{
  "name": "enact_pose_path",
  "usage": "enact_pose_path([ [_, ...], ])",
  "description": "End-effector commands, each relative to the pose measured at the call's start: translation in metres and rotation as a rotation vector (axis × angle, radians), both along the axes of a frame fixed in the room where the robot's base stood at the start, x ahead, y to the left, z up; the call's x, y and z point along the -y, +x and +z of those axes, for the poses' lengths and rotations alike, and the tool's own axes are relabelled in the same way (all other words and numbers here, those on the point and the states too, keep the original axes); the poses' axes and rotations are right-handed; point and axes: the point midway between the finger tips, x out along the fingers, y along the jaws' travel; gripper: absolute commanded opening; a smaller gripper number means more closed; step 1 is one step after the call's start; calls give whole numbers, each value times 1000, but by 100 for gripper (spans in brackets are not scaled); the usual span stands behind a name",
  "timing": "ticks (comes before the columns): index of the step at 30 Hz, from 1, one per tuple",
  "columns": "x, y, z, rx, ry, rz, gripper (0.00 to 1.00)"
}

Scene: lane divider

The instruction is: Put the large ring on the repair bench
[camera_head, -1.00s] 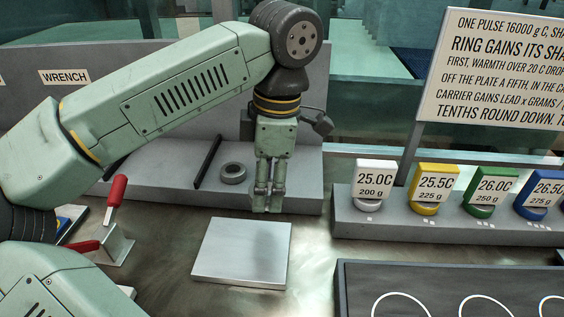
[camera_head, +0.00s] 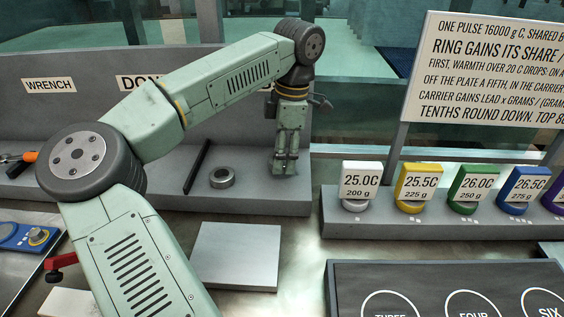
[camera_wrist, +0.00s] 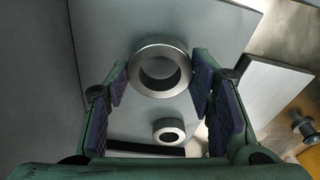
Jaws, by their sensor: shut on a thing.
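In the wrist view a large grey metal ring (camera_wrist: 142,82) sits between the two finger pads of my gripper (camera_wrist: 160,80), which is shut on its outer sides. My arm partly hides the sign on the back panel.
A bare silver plate (camera_head: 236,256) lies in front of the bench. Several coloured, labelled weights stand on a rack (camera_head: 430,228) to the right. A dark board with white circles (camera_head: 345,275) is at front right. A WRENCH sign (camera_head: 49,85) hangs at left.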

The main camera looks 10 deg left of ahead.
Motion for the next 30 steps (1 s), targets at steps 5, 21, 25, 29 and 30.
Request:
enact_pose_path([
  [5, 0, 0, -14, 1, 0, 1, 12],
  [21, 0, 0, -17, 0, 0, 1, 64],
  [25, 0, 0, -17, 0, 0, 1, 69],
  [29, 0, 0, -17, 0, 0, 1, 69],
  [30, 0, 0, -17, 0, 0, 1, 69],
])
